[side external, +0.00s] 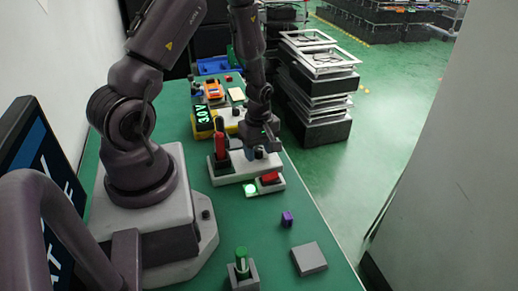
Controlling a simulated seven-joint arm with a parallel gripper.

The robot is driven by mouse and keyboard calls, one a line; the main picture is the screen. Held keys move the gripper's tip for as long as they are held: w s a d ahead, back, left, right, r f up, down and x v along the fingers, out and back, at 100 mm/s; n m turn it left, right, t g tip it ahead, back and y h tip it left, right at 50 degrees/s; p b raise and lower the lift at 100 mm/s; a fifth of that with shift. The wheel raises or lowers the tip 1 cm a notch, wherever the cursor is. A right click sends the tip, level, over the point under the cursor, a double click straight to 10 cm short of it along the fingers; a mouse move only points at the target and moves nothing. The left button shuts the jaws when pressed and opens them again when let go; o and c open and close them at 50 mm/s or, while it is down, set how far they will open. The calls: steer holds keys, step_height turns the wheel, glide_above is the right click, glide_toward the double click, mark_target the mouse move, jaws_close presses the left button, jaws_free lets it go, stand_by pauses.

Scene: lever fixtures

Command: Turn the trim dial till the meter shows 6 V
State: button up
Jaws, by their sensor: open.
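The meter (203,114) is a dark display with green digits reading 3.0 V, on a yellow housing left of my gripper. My gripper (260,148) points down over the right part of a light grey fixture box (232,170), with its fingers apart. A small bluish-grey knob shows by the fingertips; I cannot tell whether it is the trim dial or whether the fingers touch it. A dark knob (236,112) also stands on the yellow unit behind. The view is too small to show any dial marking.
A red upright lever (219,138) stands on the grey box, left of my gripper. In front is a box with a lit green lamp (250,189) and a red switch (269,178). A purple cube (287,218), grey block (309,258) and green-topped peg (241,258) are nearer.

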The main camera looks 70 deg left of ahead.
steer(key=c, duration=0.9)
steer(key=shift+m, duration=0.4)
steer(key=m, duration=0.3)
steer(key=shift+m, duration=0.3)
steer(key=m, duration=0.3)
steer(key=shift+s+m, duration=0.1)
steer(key=shift+m, duration=0.3)
steer(key=m, duration=0.3)
steer(key=shift+m, duration=2)
